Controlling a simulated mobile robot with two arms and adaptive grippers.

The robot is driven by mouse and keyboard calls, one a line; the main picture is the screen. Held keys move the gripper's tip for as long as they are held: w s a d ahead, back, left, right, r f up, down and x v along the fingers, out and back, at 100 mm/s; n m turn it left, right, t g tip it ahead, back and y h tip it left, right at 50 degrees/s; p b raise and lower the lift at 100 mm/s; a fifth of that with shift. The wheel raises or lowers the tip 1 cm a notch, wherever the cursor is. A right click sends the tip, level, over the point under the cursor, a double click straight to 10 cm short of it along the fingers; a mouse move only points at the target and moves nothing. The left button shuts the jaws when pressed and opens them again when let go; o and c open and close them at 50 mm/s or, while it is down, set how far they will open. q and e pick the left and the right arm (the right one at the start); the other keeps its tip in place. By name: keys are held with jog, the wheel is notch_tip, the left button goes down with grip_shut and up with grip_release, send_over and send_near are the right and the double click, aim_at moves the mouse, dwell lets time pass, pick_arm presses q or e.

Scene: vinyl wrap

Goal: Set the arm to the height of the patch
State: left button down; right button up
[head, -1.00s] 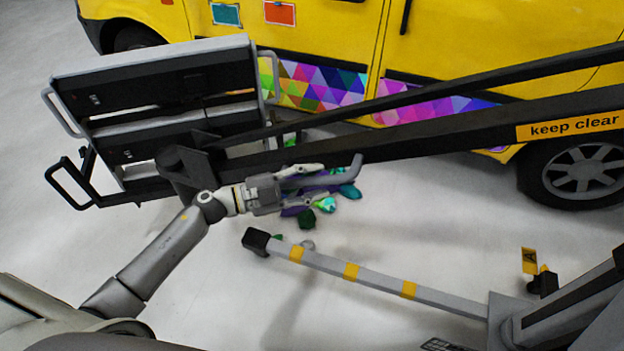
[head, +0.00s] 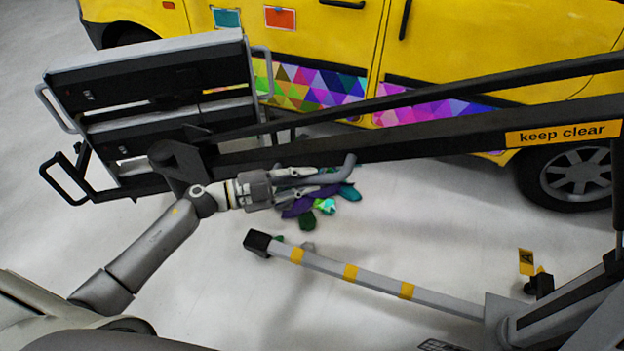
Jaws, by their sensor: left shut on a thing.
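My left gripper (head: 322,180) is below the black boom arm (head: 400,138), which carries a yellow "keep clear" label. It is shut on a grey bar handle (head: 346,168), whose bent end sticks out past the fingers. The boom runs from the right edge to a rack-like head (head: 160,85) at the left. Behind it, the yellow van (head: 450,40) bears a teal patch (head: 227,17), an orange patch (head: 280,18) and a band of coloured triangles (head: 310,85). Which of these is the patch, I cannot tell. My right gripper is out of view.
A grey floor leg (head: 330,266) with yellow bands and a black end cap lies below the gripper. Several purple, teal and green scraps (head: 325,206) lie on the floor behind the gripper. Open floor (head: 420,220) lies between the leg and the van.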

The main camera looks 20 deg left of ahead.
pick_arm(q)
jog(key=a+r+p, duration=0.1)
jog(key=r, duration=0.1)
jog(key=r+p, duration=0.1)
jog(key=a+r+p, duration=0.1)
jog(key=r, duration=0.1)
jog(key=shift+a+r, duration=0.3)
jog(key=shift+a+r+p, duration=0.2)
jog(key=shift+p, duration=0.1)
jog(key=shift+f, duration=0.1)
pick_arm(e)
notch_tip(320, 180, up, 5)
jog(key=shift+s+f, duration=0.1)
pick_arm(q)
jog(key=shift+d+f, duration=0.1)
jog(key=shift+f, duration=0.05)
jog(key=c, duration=1.3)
grip_release()
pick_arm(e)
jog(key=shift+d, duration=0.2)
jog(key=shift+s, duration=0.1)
pick_arm(q)
jog(key=v, duration=1.2)
jog(key=shift+r, duration=0.3)
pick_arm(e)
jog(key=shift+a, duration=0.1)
